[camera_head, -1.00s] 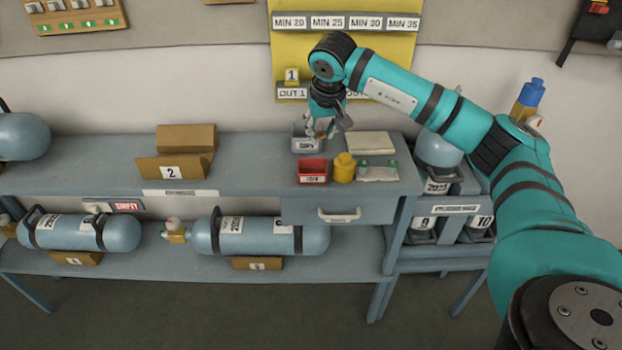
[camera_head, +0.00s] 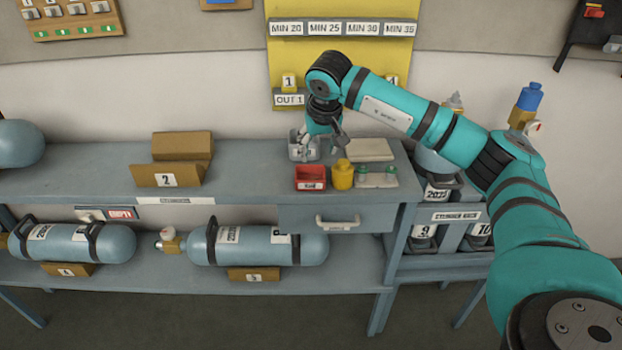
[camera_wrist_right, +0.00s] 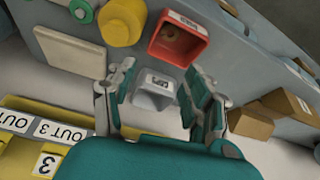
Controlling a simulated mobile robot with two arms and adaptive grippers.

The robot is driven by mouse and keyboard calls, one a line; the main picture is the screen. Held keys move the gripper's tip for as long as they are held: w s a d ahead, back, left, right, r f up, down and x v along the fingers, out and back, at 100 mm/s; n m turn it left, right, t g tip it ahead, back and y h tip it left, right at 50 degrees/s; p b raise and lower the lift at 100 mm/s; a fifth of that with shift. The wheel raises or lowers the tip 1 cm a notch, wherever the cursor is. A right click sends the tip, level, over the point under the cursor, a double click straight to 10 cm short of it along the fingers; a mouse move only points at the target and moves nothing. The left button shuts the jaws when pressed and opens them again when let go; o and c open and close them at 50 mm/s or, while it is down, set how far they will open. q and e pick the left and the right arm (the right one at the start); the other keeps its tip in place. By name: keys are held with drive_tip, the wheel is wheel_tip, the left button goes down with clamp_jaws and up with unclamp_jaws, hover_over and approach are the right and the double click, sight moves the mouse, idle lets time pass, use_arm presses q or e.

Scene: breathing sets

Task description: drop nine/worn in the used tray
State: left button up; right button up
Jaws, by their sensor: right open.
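My right gripper (camera_head: 322,143) is open above the grey bin (camera_head: 298,153) on the bench. In the right wrist view, the two fingers of the right gripper (camera_wrist_right: 160,75) stand apart with the bin (camera_wrist_right: 152,100) showing between them and nothing held. A red tray (camera_head: 311,184) with a label too small to read surely is in front of the bin; in the wrist view the red tray (camera_wrist_right: 157,47) has a small brownish round thing (camera_wrist_right: 173,36) inside. I cannot tell whether this is the worn piece. My left gripper is out of view.
A yellow pot (camera_head: 343,175) stands right of the red tray, beside a small plate with green pieces (camera_head: 377,178). A pale flat pad (camera_head: 370,149) lies behind. A cardboard stand marked 2 (camera_head: 172,178) is to the left. Cylinders (camera_head: 258,245) lie on the lower shelf.

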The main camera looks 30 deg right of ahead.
drive_tip(key=v, duration=1.2)
